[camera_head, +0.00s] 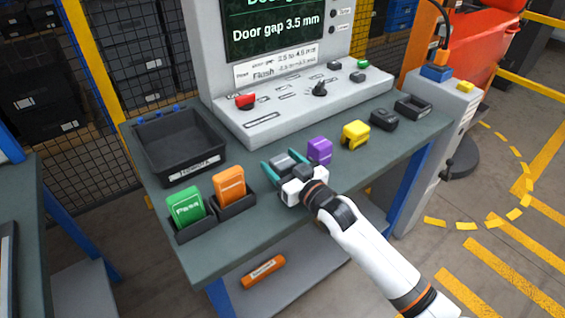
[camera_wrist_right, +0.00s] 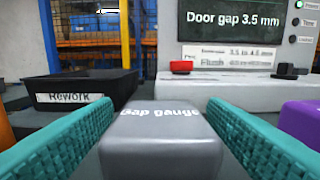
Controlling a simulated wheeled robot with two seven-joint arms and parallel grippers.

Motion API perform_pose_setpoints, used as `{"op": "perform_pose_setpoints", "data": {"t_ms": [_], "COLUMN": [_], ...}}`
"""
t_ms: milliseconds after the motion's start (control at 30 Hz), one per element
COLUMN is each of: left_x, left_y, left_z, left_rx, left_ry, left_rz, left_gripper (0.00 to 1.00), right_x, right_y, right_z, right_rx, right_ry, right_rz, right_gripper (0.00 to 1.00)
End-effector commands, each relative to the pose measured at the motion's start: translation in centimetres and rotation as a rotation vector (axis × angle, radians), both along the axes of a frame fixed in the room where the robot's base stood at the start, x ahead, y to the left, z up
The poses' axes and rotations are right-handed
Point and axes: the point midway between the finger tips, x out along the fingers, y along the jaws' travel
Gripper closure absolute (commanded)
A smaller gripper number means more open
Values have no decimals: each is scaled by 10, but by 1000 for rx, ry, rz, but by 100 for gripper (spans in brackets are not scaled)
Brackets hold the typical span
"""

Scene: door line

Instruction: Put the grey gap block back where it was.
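The grey gap block (camera_head: 284,160), labelled "Gap gauge", sits on the bench top in front of the console. It also fills the lower middle of the right wrist view (camera_wrist_right: 160,142). My right gripper (camera_head: 283,159) has its two teal fingers spread on either side of the block, with the block between them. The fingers look apart from the block's sides; the lower parts of the block are hidden by the gripper. My left gripper is not in view.
A purple block (camera_head: 319,150) stands close to the right finger. A yellow block (camera_head: 356,134), a dark block (camera_head: 384,119) and a small black tray (camera_head: 413,107) lie further right.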

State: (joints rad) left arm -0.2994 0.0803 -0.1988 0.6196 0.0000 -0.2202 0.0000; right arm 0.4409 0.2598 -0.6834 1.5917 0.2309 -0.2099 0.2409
Motion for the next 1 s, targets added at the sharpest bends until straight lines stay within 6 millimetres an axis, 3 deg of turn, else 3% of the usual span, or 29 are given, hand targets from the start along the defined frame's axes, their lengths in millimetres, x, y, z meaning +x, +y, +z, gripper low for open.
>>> {"op": "perform_pose_setpoints", "data": {"t_ms": [367,800,1000], "left_x": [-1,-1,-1], "left_y": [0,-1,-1], "left_z": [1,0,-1], "left_rx": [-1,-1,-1], "left_ry": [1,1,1], "left_rz": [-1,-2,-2], "left_gripper": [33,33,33], "right_x": [-4,-75,-93], "right_y": [-3,-55,-68], "right_z": [2,2,3], "right_rx": [-1,-2,-1], "right_ry": [2,2,1], "right_rz": [-1,0,-1], "right_gripper": [33,33,33]}}
